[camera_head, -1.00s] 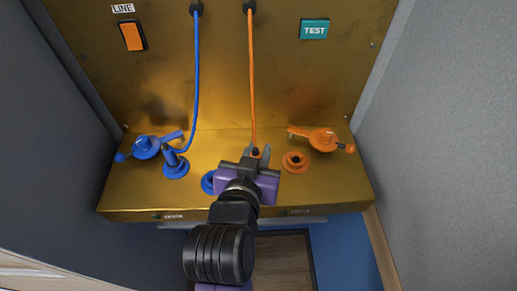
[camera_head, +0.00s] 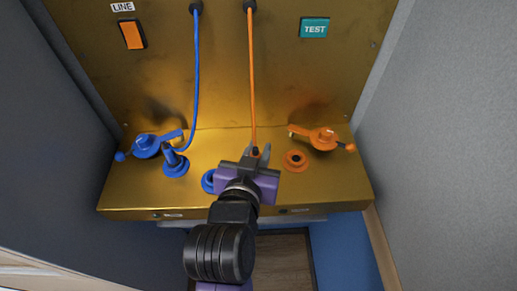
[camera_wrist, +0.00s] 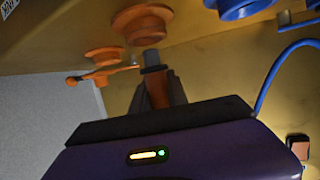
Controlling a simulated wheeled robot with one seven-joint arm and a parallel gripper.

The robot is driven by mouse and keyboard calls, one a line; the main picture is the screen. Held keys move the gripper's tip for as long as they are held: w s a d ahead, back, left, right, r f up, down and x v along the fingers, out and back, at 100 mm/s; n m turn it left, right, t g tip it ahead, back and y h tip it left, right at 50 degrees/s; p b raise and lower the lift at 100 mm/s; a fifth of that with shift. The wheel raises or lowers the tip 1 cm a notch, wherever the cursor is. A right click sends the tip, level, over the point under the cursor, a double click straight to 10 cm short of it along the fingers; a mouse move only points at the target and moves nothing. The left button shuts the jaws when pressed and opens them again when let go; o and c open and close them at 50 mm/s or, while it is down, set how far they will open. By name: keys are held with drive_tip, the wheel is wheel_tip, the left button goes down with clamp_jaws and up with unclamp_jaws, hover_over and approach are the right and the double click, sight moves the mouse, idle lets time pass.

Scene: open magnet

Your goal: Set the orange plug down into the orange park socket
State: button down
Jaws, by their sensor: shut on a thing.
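My gripper (camera_head: 259,156) is shut on the orange plug (camera_wrist: 158,92), whose cable runs up to the back panel. The wrist view appears upside down. The plug's grey tip points at a near orange socket (camera_wrist: 141,20); I cannot tell whether they touch. No label shows which one is the park socket.
An orange lever (camera_head: 322,139) stands behind the right socket. A blue plug (camera_head: 170,155) stands in a blue socket (camera_head: 175,168) at left, beside a blue lever (camera_head: 146,146). Another blue socket (camera_head: 208,181) is partly hidden by my gripper. The back panel carries a TEST plate (camera_head: 314,27) and an orange switch (camera_head: 132,35).

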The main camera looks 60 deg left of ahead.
drive_tip(key=shift+f+b, duration=0.65)
drive_tip(key=shift+f, duration=0.65)
idle(0.9)
drive_tip(key=c, duration=1.2)
unclamp_jaws()
drive_tip(key=shift+b+v, duration=0.55)
drive_tip(key=shift+v, duration=3.35)
drive_tip(key=shift+d, duration=0.1)
